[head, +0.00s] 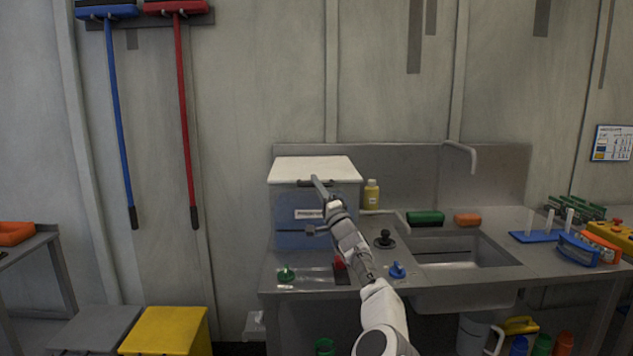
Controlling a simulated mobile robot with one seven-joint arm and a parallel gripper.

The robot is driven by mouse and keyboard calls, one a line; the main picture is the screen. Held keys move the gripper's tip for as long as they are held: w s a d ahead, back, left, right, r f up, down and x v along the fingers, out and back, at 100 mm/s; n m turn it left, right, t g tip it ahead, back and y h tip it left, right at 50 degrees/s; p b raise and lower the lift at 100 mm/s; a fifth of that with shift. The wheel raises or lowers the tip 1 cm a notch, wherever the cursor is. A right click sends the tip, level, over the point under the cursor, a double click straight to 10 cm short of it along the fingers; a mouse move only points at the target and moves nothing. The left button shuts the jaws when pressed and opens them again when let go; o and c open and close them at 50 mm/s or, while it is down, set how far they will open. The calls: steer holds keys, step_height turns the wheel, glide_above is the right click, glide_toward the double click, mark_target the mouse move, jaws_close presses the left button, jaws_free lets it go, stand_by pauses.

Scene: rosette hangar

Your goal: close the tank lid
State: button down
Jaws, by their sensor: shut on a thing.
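The tank (290,238) is a blue-grey box with a small white label on its front, standing at the left end of the steel sink counter. Its white lid (315,167) lies across the top and looks flat or nearly flat; I cannot tell whether a small gap stays at the front edge. A dark handle (303,183) shows at the lid's front edge. My gripper (317,183) is at this front edge, shut on the lid handle as far as the view shows. My arm hides the tank's right front part.
A yellow bottle (371,194) stands close right of the tank. A black knob (385,238), a green knob (286,274) and a blue knob (397,270) stand on the counter. The sink basin (460,249) is to the right. The wall above the tank is clear.

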steer(key=shift+f, duration=0.7)
steer(key=c, duration=0.8)
jaws_free()
steer(key=shift+c, duration=0.2)
steer(key=shift+r, duration=0.2)
steer(key=shift+d+r, duration=0.1)
